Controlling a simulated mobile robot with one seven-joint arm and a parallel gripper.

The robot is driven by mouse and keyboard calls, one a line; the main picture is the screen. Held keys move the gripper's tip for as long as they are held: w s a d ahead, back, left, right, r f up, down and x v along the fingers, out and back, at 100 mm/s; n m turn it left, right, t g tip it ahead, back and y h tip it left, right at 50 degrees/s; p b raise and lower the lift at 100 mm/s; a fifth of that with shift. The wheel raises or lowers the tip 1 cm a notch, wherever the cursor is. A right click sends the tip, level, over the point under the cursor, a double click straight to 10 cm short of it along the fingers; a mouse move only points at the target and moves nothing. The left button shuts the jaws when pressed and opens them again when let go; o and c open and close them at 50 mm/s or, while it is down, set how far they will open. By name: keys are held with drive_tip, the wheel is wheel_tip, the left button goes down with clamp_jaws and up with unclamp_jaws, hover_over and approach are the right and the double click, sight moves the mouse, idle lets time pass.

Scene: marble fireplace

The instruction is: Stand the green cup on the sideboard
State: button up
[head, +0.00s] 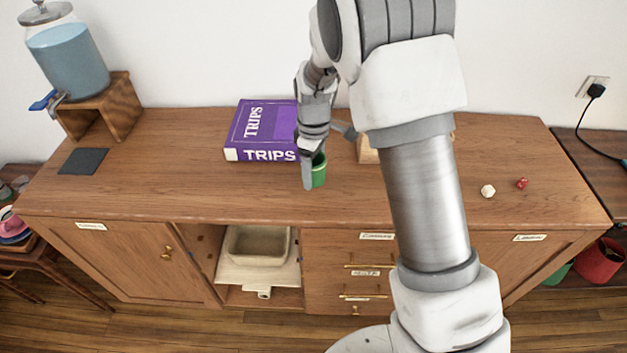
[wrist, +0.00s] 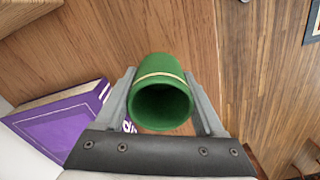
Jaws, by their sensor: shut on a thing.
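The green cup (head: 320,171) is at the front middle of the sideboard (head: 200,186), beside the purple book. My gripper (head: 312,176) reaches down from above and is shut on it. In the wrist view the green cup (wrist: 160,103) sits between the two fingers of my gripper (wrist: 161,80), its open mouth toward the camera and a pale band around it. The cup looks upright in the head view. Its base is at or close to the sideboard top; I cannot tell whether it touches. My gripper hides part of the cup in the head view.
A purple book (head: 258,130) lies just left of and behind the cup. A wooden object (head: 367,152) stands partly hidden behind my arm. A drink dispenser (head: 68,60) on a wooden stand and a dark mat (head: 83,161) are at left. Two small dice-like objects lie at right.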

drive_tip(key=shift+f, duration=2)
drive_tip(key=shift+f+b, duration=0.15)
drive_tip(key=shift+b, duration=0.2)
drive_tip(key=o, duration=1.4)
drive_tip(key=shift+c, duration=0.2)
wheel_tip(320, 180, up, 12)
drive_tip(key=p, duration=0.1)
drive_tip(key=shift+r+p, duration=0.25)
drive_tip(key=shift+p, duration=0.05)
drive_tip(key=s+d+r+m+t, duration=0.2)
drive_tip(key=s+d+r+m, duration=0.35)
drive_tip(key=s+r, duration=0.25)
drive_tip(key=s+d+r+m+t, duration=0.2)
drive_tip(key=s+d+r+m, duration=0.2)
drive_tip(key=s+d+r, duration=0.35)
drive_tip(key=s+m+t, duration=0.1)
drive_tip(key=s+m, duration=0.2)
drive_tip(key=s, duration=0.6)
drive_tip(key=shift+s+d+r+m+t, duration=0.25)
drive_tip(key=shift+d+r+m+t, duration=0.05)
drive_tip(key=shift+d+m, duration=0.1)
